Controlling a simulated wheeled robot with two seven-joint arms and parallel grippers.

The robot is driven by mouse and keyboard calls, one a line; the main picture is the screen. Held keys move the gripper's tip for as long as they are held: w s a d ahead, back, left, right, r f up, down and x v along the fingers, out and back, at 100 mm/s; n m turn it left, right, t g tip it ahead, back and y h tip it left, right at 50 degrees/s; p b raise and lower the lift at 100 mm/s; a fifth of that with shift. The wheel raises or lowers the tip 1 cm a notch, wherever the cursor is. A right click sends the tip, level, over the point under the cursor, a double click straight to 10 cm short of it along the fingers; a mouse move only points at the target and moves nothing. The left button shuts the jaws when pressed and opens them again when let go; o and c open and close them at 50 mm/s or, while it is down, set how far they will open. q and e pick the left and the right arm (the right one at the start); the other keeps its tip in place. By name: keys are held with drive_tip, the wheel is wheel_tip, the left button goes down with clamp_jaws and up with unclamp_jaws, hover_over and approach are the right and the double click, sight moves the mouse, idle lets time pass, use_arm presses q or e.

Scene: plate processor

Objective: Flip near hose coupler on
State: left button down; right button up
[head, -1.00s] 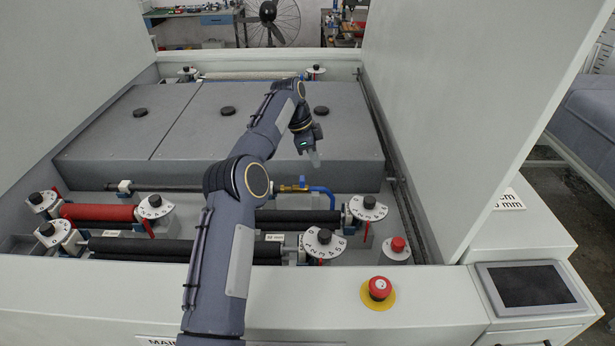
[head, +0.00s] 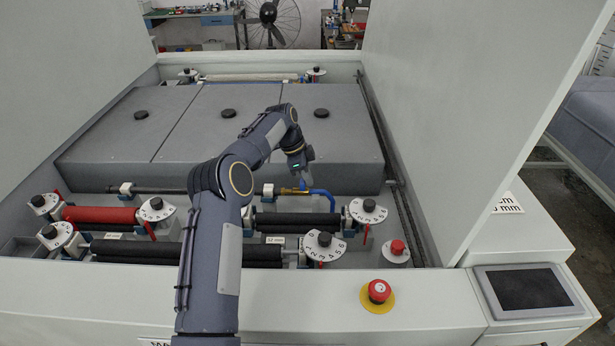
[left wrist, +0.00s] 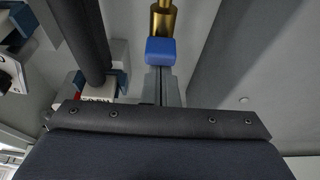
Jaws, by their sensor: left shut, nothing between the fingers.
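My left gripper (head: 306,181) is shut and empty, pointing down right at the coupler. In the left wrist view its fingers (left wrist: 167,86) line up with the blue part; I cannot tell whether they touch it. My right gripper is not in view.
Black rollers (head: 295,219) and white numbered dials (head: 367,210) lie on the near side. Large grey covers (head: 270,130) fill the area behind. A red emergency button (head: 379,290) and a dark screen (head: 526,289) sit on the front panel. A tall white wall (head: 455,110) stands at right.

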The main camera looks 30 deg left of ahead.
use_arm(q)
drive_tip(key=shift+s+a, duration=0.25)
drive_tip(key=shift+a, duration=0.35)
drive_tip(key=shift+s+a, duration=0.25)
drive_tip(key=shift+a, duration=0.3)
drive_tip(key=v, duration=0.7)
drive_tip(key=shift+r, duration=0.4)
drive_tip(key=shift+s, duration=0.1)
